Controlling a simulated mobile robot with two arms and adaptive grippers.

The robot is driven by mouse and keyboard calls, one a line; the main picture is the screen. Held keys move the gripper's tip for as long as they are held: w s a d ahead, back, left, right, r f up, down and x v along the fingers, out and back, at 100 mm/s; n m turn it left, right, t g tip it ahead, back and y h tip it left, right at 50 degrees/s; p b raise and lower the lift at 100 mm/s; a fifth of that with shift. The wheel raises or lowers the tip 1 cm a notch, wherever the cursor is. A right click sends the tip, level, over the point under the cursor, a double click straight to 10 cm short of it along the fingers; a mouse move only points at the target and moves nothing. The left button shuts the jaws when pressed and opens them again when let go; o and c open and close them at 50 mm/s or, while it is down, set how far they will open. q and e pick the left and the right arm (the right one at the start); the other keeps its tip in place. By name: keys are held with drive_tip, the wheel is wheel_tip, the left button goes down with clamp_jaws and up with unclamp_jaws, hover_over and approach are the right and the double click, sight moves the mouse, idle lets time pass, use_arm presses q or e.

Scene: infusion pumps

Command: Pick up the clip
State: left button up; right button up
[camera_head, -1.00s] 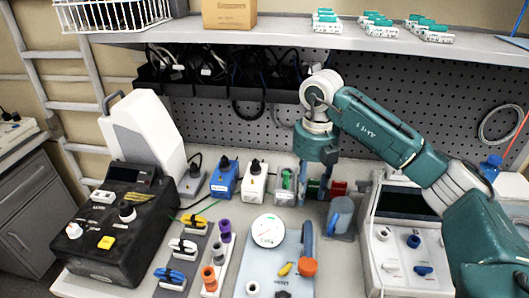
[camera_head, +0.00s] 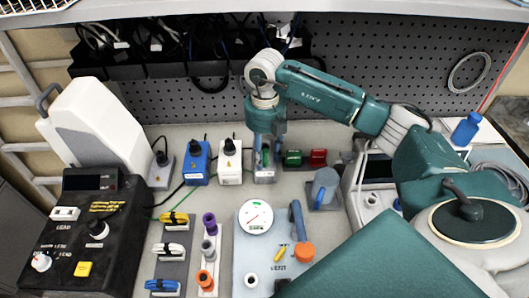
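Small clips in yellow (camera_head: 174,218), white (camera_head: 169,250) and blue (camera_head: 162,286) sit in a column on a grey board (camera_head: 175,267) at the lower left. Which one the task means, I cannot tell. My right gripper (camera_head: 268,150) points down at the back of the bench, far from these clips. Its fingers are apart, with a grey box with a green top (camera_head: 265,173) right below or behind them; contact is unclear. A green block (camera_head: 292,158) and a red block (camera_head: 318,156) stand just right of the fingers. My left gripper is not in view.
A black control box (camera_head: 75,235) and a white device (camera_head: 95,120) stand left. Blue (camera_head: 196,170) and white (camera_head: 230,170) plugged boxes stand left of my gripper. A pale gauge panel (camera_head: 262,262) lies in front. My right arm covers the right side.

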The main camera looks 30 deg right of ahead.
drive_tip(key=shift+f, duration=0.45)
clamp_jaws()
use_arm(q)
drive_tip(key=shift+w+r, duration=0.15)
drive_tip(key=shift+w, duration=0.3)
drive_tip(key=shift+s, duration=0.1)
